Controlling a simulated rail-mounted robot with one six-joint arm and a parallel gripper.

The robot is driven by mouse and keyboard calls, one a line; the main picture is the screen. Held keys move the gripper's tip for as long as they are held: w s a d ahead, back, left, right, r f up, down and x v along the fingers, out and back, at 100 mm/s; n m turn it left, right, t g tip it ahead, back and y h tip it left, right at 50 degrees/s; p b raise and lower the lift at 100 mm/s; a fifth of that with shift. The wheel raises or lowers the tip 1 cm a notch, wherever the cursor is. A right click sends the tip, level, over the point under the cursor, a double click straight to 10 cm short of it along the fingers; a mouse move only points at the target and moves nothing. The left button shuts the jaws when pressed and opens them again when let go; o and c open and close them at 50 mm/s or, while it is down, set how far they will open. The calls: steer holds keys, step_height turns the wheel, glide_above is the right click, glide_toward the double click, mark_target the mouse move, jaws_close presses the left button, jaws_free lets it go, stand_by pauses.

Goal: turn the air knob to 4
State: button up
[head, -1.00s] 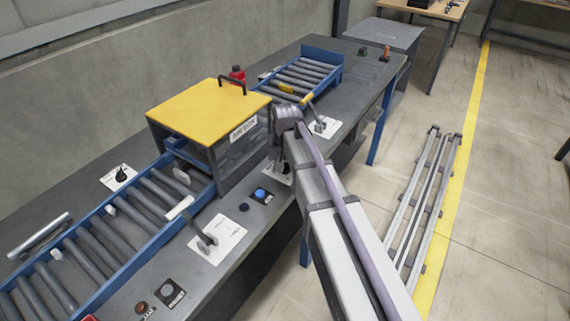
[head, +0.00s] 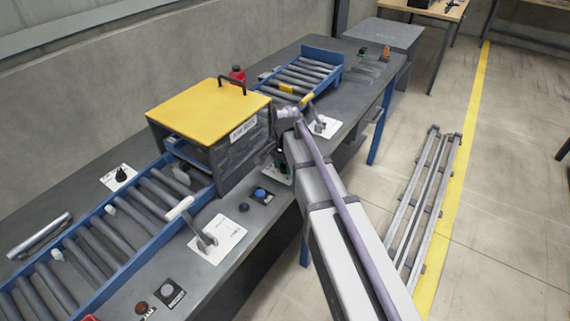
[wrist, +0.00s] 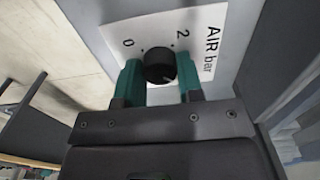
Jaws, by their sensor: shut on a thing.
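The air knob (wrist: 159,65) is a round black knob on a white plate (wrist: 207,58) marked "AIR bar" in the wrist view. The marks 0 and 2 show beyond it; no 4 is in sight. A faint pale line shows on the knob's near right part, but its exact reading is too small to tell. My gripper (wrist: 158,77) has green fingers on both sides of the knob and is shut on it. In the head view my arm mostly hides the knob, at the front edge of the bench right of the yellow-topped box.
The yellow-topped box (head: 207,109) stands just left of my wrist. A blue push button (head: 260,193) and a lever on a white plate (head: 218,239) are nearby on the bench. Another lever plate (head: 325,127) lies beyond my arm. Roller conveyors (head: 92,246) run along the bench.

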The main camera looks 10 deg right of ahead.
mark_target(285, 165)
stand_by(0.3)
steer(key=o, duration=0.9)
step_height(285, 165, up, 11)
steer(key=p, duration=1.1)
steer(key=shift+f, duration=0.1)
